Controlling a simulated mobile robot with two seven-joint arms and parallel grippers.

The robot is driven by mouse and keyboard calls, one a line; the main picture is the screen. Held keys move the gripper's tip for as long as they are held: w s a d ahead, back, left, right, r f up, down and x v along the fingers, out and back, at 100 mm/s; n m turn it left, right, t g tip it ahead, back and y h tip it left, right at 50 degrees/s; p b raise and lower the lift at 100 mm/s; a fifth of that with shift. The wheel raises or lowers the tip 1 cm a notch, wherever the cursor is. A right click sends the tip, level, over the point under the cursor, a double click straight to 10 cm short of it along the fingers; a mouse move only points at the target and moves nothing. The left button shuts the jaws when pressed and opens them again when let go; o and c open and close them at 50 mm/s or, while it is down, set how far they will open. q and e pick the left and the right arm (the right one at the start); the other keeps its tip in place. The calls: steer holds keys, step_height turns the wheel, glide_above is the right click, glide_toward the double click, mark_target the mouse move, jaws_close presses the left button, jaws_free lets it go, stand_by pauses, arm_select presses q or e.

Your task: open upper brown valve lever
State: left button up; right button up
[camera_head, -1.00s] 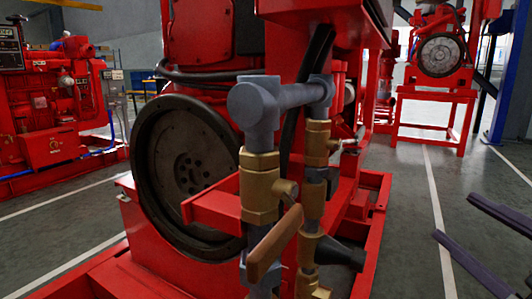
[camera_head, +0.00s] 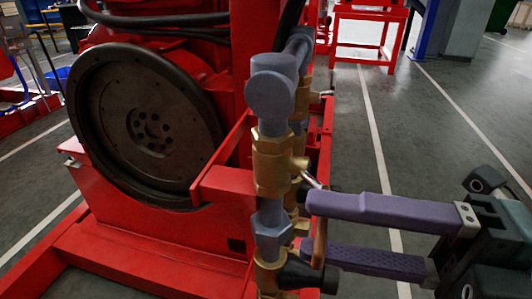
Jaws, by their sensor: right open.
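The upper brass valve (camera_head: 272,165) sits on the grey vertical pipe at the front of the red pumpset. Its brown lever (camera_head: 320,240) points downward and is seen nearly edge-on, just right of the pipe. My right gripper (camera_head: 314,227) comes in from the right with two long purple fingers, one above the other, and is open. Its fingertips reach the lever; part of the lever is hidden behind the upper finger. I cannot tell whether they touch it. My left gripper is not in view.
A lower brass valve (camera_head: 270,276) with a black part beside it sits under the lever. The red bracket (camera_head: 222,176) and dark flywheel (camera_head: 150,125) stand to the left. The grey floor (camera_head: 440,120) on the right is clear.

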steer(key=shift+x, duration=2.35)
jaws_close()
